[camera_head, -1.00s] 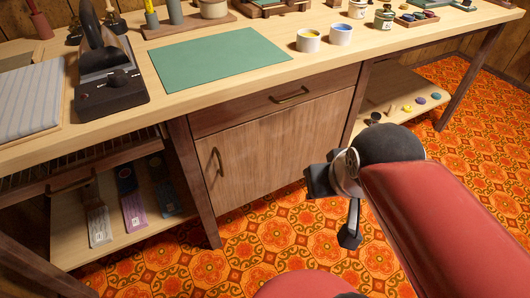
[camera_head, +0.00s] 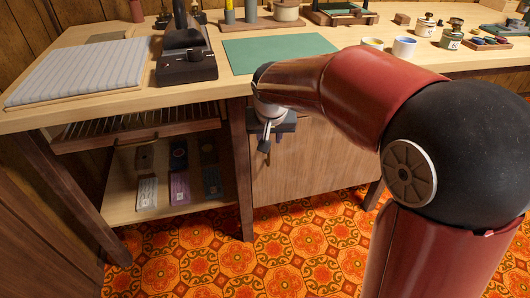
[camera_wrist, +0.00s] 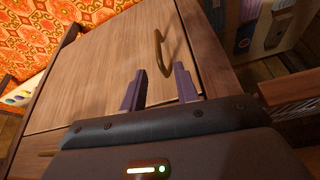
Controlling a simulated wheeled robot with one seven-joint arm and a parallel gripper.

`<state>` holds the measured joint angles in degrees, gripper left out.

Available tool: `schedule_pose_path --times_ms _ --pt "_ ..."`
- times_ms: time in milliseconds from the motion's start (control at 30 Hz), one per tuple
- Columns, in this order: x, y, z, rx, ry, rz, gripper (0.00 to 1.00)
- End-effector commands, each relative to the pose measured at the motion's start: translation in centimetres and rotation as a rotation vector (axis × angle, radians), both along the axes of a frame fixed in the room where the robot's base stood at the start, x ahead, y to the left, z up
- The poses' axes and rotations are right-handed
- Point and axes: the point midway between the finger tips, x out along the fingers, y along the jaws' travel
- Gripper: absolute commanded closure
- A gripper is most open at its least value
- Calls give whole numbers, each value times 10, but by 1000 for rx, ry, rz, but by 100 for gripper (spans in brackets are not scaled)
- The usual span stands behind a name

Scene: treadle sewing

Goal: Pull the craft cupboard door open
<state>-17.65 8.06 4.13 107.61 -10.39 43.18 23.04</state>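The craft cupboard door (camera_head: 315,158) is a plain brown wooden panel below the bench top, and it looks shut. In the wrist view the door (camera_wrist: 100,70) fills the middle, with its curved brass handle (camera_wrist: 160,52) near one edge.
A bench leg (camera_head: 241,175) stands just left of the door. Further left is an open shelf (camera_head: 125,205) with several patterned packets. The bench top (camera_head: 240,95) above holds a green mat (camera_head: 275,50) and a black device (camera_head: 187,65). Patterned floor lies below.

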Motion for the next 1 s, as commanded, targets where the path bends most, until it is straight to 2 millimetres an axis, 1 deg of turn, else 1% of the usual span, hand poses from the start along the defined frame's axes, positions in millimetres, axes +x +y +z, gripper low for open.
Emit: schedule_pose_path --times_ms 300,433,600,833,867,1000 --pt "17 1 -45 -1 5 0 69" --pt "24 2 -60 -1 4 0 69" --pt "28 2 -69 -1 1 0 69" --pt "28 2 -69 0 1 0 69" --pt "28 2 -69 0 1 0 71" --pt "28 2 -69 0 1 0 89"
